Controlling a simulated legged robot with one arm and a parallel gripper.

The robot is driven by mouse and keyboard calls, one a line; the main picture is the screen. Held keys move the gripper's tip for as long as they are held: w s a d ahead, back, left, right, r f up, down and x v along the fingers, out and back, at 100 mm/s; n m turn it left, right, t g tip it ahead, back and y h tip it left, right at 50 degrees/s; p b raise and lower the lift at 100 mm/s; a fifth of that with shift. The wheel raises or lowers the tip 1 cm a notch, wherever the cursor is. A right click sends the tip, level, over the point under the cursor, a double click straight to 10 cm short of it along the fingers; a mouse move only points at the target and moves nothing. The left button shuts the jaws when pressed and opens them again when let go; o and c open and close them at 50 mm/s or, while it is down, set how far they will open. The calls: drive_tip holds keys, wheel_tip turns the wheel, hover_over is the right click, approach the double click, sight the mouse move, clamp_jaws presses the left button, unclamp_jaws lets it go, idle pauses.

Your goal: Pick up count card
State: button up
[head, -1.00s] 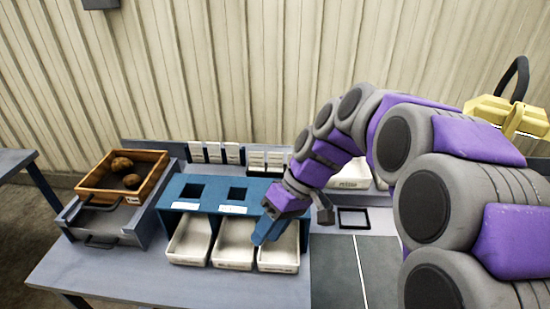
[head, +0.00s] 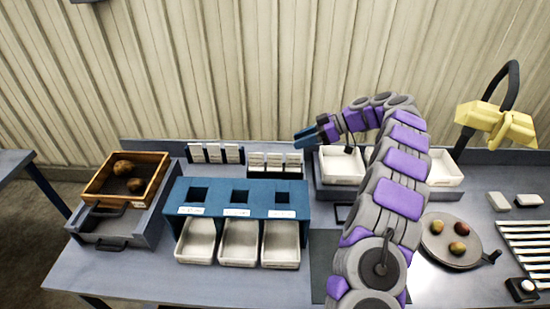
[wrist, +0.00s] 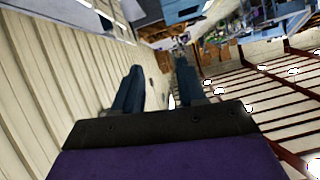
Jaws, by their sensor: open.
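White cards stand in two groups at the back of the bench. One group (head: 215,153) stands upright in a dark rack at the left. The other (head: 275,160) sits in a dark holder just behind the blue box. I cannot tell which of them is the count card. My gripper (head: 304,138) is to the right of the right group and a little above it, pointing left. In the wrist view its two blue fingers (wrist: 160,85) are apart with nothing between them.
A blue box with several square holes (head: 240,197) stands in front of the cards, with white trays (head: 240,243) below. A wooden crate (head: 150,180) holding potatoes is at left. A wall is close behind.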

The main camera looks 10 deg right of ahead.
drive_tip(key=w+d+f+n+t+p, duration=0.1)
drive_tip(key=w+d+f+n+p, duration=0.25)
drive_tip(key=d, duration=0.45)
drive_tip(key=x, duration=1)
drive_tip(key=shift+a+f+b, duration=0.1)
drive_tip(key=shift+f+b, duration=0.25)
drive_tip(key=shift+f, duration=0.15)
hover_over(279, 168)
drive_tip(key=shift+w+a+f, duration=0.1)
drive_tip(key=shift+a+f, duration=0.05)
drive_tip(key=shift+f, duration=1.3)
clamp_jaws()
